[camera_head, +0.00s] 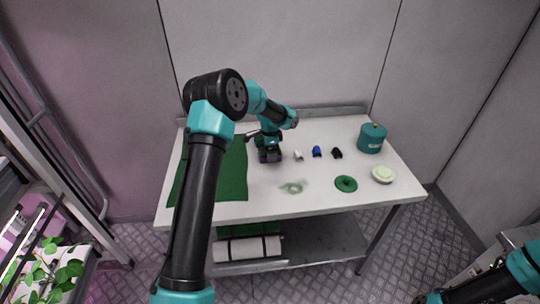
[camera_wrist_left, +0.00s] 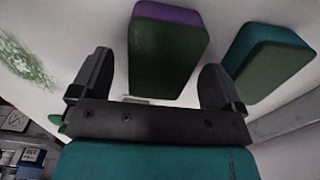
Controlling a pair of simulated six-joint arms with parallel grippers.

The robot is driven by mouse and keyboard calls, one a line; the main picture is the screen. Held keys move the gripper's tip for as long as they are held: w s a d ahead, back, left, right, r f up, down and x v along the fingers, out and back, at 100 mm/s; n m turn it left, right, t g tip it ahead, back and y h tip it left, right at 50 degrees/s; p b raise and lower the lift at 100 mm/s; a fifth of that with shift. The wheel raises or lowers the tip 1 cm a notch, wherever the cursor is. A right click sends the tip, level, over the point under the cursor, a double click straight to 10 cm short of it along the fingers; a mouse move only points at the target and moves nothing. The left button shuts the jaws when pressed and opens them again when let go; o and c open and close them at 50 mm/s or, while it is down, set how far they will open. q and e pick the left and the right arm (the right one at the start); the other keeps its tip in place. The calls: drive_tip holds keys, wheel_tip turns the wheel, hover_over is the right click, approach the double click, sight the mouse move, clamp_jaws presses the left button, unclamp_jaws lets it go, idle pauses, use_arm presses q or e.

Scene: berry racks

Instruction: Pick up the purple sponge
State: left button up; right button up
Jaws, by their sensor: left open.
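The purple sponge (camera_wrist_left: 165,50), with a purple face and dark green body, stands between the two fingers of my left gripper (camera_wrist_left: 156,65) in the left wrist view. The fingers are open, with a gap on each side of the sponge. In the head view my left gripper (camera_head: 269,155) is low over the white table near the green mat, and it largely hides the sponge there. My right gripper is not in view; only part of my right arm shows at the lower right.
A teal and green sponge (camera_wrist_left: 268,62) lies close right of the fingers in the wrist view. The table (camera_head: 320,205) also holds a green mat (camera_head: 232,175), small white, blue and black items, a green ring (camera_head: 346,183), a pale bowl (camera_head: 383,175) and a teal canister (camera_head: 372,138).

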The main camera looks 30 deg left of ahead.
use_arm(q)
drive_tip(key=shift+f, duration=0.65)
drive_tip(key=shift+c, duration=0.3)
drive_tip(key=c, duration=0.9)
